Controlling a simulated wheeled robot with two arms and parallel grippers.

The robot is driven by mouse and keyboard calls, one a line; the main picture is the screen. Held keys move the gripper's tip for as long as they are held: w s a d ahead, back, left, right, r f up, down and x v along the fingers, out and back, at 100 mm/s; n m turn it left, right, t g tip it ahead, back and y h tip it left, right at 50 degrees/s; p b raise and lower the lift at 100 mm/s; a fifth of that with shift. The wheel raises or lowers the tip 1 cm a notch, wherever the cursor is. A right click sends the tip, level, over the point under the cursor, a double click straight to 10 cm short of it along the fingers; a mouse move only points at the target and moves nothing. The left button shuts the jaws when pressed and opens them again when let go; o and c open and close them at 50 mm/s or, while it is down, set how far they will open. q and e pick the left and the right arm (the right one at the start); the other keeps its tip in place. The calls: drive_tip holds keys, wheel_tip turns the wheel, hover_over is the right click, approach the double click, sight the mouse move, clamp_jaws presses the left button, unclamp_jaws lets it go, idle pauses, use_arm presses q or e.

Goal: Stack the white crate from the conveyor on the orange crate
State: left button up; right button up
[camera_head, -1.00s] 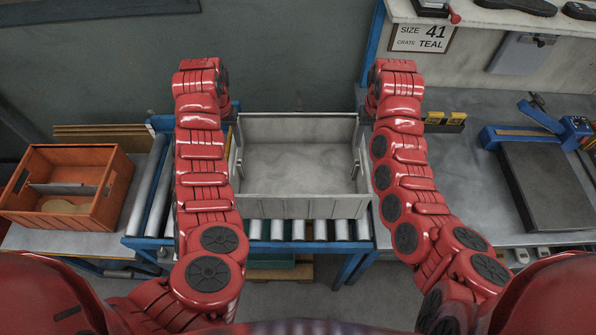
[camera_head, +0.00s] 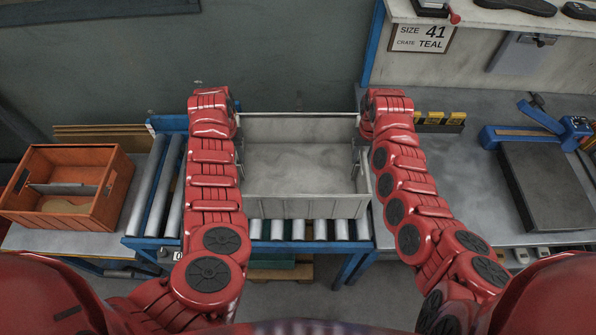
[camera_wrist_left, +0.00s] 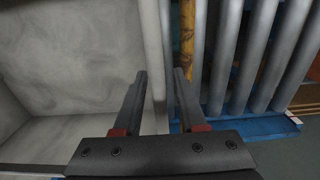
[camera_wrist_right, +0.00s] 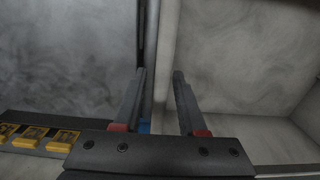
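The pale grey-white crate (camera_head: 303,206) stands upright on the conveyor rollers in the middle of the head view and looks empty. The orange crate (camera_head: 60,215) sits on a table at the left, with a divider and a tan sole-like piece inside. My left gripper (camera_wrist_left: 160,73) is open, its fingers on either side of the white crate's left wall. My right gripper (camera_wrist_right: 159,72) is open, its fingers on either side of the right wall. Gaps show beside both walls. In the head view my red arms hide most of both grippers.
Bare conveyor rollers (camera_head: 158,190) lie between the two crates. A workbench at the right holds yellow blocks (camera_head: 440,119) and a dark plate with a blue clamp (camera_head: 575,128). A sign (camera_head: 422,38) reads size 41, crate teal. A wall stands behind the conveyor.

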use_arm(q)
clamp_jaws()
use_arm(e)
clamp_jaws()
idle(0.9)
